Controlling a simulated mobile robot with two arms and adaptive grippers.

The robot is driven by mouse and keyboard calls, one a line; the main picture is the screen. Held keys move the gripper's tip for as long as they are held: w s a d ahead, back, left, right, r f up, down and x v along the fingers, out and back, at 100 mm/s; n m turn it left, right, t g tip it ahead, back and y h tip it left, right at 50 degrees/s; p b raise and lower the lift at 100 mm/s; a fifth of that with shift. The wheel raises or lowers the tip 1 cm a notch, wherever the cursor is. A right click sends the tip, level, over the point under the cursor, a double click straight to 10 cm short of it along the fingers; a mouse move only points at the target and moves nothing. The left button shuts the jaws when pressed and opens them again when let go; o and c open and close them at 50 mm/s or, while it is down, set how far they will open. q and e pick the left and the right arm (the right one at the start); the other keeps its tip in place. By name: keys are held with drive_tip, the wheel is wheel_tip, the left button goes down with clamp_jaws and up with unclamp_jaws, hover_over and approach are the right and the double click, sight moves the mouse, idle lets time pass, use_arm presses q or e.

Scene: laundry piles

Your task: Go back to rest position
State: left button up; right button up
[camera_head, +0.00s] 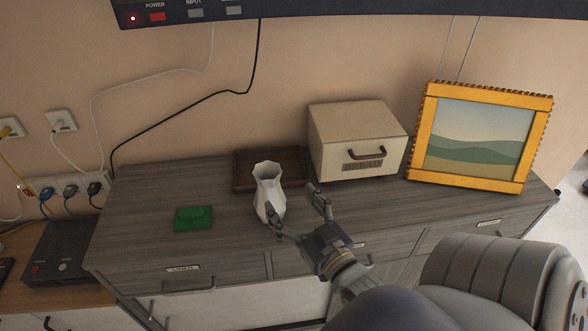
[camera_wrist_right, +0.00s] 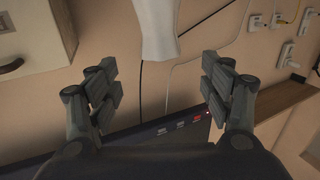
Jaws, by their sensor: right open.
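My right gripper (camera_head: 294,212) is over the front part of the grey wooden dresser (camera_head: 130,215), with its fingers spread and nothing between them. A white faceted vase (camera_head: 268,190) stands upright on the dresser, just beyond and left of the fingertips; one finger overlaps its lower side in the head view, and I cannot tell if they touch. In the right wrist view my right gripper (camera_wrist_right: 158,85) is open, and the white vase (camera_wrist_right: 157,35) shows beyond the fingers at the top. My left gripper is in neither view.
A green block (camera_head: 194,217) lies left of the vase. A dark brown tray (camera_head: 243,170) lies behind it. A bread box (camera_head: 345,140) and a yellow-framed picture (camera_head: 430,150) stand to the right. A screen (camera_head: 340,10) hangs above. Cables and a power strip (camera_head: 70,187) are at left.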

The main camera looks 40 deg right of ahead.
drive_tip(key=shift+s, duration=0.15)
idle(0.5)
drive_tip(key=s+a+f+n+g+y, duration=0.25)
drive_tip(key=a+f+g, duration=0.45)
drive_tip(key=f, duration=0.4)
drive_tip(key=s+a+f+n+g, duration=0.1)
drive_tip(key=s+a+f+g, duration=0.15)
drive_tip(key=s, duration=0.25)
drive_tip(key=s+a+f+g, duration=0.1)
drive_tip(key=s+f+g, duration=0.2)
drive_tip(key=s+g, duration=0.15)
wheel_tip(320, 180, down, 25)
drive_tip(key=s+g, duration=0.1)
drive_tip(key=s, duration=0.2)
drive_tip(key=s+d+f+g, duration=0.1)
drive_tip(key=s+d+f, duration=0.2)
drive_tip(key=s+f, duration=1.4)
drive_tip(key=shift+d+f+n+g, duration=0.2)
drive_tip(key=shift+f+n+g, duration=0.05)
drive_tip(key=shift+n+g, duration=0.15)
